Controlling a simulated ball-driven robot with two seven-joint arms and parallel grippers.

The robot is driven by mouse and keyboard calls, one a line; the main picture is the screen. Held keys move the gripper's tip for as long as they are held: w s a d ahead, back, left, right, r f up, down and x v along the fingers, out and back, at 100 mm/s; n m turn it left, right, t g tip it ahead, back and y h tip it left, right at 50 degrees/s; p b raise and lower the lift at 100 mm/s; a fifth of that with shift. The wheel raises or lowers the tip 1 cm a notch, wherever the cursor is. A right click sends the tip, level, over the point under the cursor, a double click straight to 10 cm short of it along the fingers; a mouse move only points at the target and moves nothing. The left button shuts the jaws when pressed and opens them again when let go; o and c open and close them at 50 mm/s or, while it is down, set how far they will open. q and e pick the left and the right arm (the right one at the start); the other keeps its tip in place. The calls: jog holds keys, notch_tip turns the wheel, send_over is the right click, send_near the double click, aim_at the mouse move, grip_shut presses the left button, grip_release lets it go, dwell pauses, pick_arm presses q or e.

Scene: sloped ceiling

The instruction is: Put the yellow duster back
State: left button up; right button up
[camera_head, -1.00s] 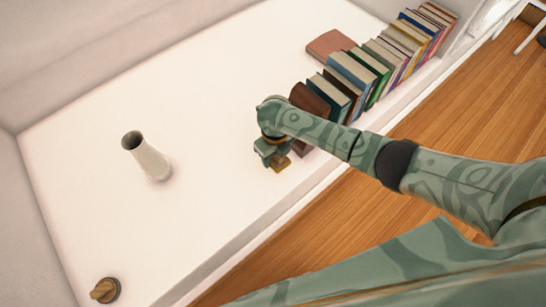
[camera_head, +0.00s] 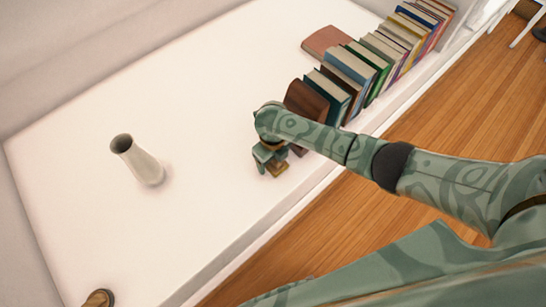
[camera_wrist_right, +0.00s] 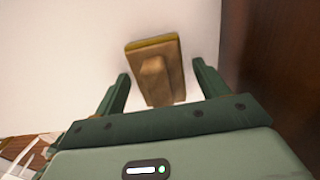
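The yellow duster (camera_wrist_right: 155,70), a wooden block with a raised grip and a yellow strip along its far edge, lies on the white surface in the right wrist view. My right gripper (camera_wrist_right: 161,72) is open, with one green finger on each side of the duster and visible gaps to both. Part of the duster (camera_head: 279,168) shows beneath the gripper (camera_head: 267,160) in the head view; the gripper hides the rest. My left gripper is not in view.
A row of books (camera_head: 375,67) stands right of the gripper, a brown one (camera_head: 308,100) closest. A flat reddish book (camera_head: 326,41) lies behind them. A pale vase (camera_head: 140,163) stands left. A round wooden object (camera_head: 98,299) is cut off at lower left. The middle is clear.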

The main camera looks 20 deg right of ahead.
jog(key=shift+r, duration=0.2)
pick_arm(q)
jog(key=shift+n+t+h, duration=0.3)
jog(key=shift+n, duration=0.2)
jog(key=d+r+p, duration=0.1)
jog(key=p, duration=0.1)
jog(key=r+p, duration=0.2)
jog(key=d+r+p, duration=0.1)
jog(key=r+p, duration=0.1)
jog(key=p, duration=0.1)
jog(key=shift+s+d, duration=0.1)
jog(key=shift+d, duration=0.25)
pick_arm(e)
notch_tip(320, 180, up, 12)
